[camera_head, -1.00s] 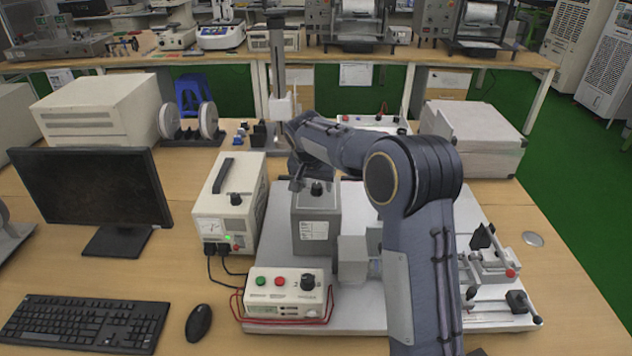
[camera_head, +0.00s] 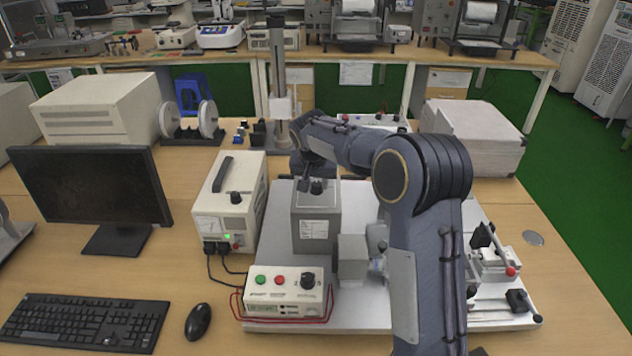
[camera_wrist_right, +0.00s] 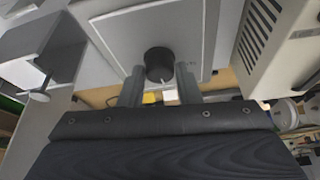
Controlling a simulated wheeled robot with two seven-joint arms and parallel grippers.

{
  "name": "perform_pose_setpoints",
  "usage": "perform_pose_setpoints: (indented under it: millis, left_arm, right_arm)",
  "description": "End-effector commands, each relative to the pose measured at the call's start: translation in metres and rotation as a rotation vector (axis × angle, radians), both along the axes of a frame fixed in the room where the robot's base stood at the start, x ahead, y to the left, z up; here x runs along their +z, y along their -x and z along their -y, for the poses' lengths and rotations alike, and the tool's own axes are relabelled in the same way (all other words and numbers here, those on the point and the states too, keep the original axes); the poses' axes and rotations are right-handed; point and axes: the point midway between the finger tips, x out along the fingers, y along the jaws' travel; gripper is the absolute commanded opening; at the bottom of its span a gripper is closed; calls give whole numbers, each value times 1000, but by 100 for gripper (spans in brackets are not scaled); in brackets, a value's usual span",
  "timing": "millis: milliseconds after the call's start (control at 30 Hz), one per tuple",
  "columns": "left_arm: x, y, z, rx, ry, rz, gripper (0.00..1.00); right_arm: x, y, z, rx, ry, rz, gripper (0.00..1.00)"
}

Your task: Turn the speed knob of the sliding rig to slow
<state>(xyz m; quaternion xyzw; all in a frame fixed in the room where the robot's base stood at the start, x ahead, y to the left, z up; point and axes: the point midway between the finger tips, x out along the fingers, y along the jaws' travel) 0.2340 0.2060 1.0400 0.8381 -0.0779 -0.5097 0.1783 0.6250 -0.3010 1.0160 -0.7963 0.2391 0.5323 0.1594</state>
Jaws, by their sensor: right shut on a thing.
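The sliding rig's grey box (camera_head: 313,229) stands on the white base plate with a white label on its front. A black knob (camera_head: 316,187) sits on its top. My right gripper (camera_head: 309,184) reaches down to this knob from behind. In the right wrist view the black knob (camera_wrist_right: 159,63) lies between the two fingertips of my right gripper (camera_wrist_right: 160,76), which is shut on it. A small pale mark shows at the knob's edge. I cannot read any speed setting. My left gripper is not in view.
A control box (camera_head: 287,293) with green and red buttons and another black knob stands in front. A power supply (camera_head: 230,204) is close on the left. A clamp with a red-tipped lever (camera_head: 494,257) is on the right. My right arm hides the plate's middle.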

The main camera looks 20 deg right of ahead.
Motion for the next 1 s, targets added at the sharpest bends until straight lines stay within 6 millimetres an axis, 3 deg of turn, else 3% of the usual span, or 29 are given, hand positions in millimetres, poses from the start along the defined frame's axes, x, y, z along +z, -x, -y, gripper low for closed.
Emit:
perform_pose_setpoints:
  millis: [700, 1000]
  left_arm:
    - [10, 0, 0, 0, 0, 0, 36]
    - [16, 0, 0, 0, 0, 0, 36]
  right_arm:
    - [2, 1, 5, 635, -3, 2, 7]
    - [1, 1, 5, 831, -2, 1, 7]
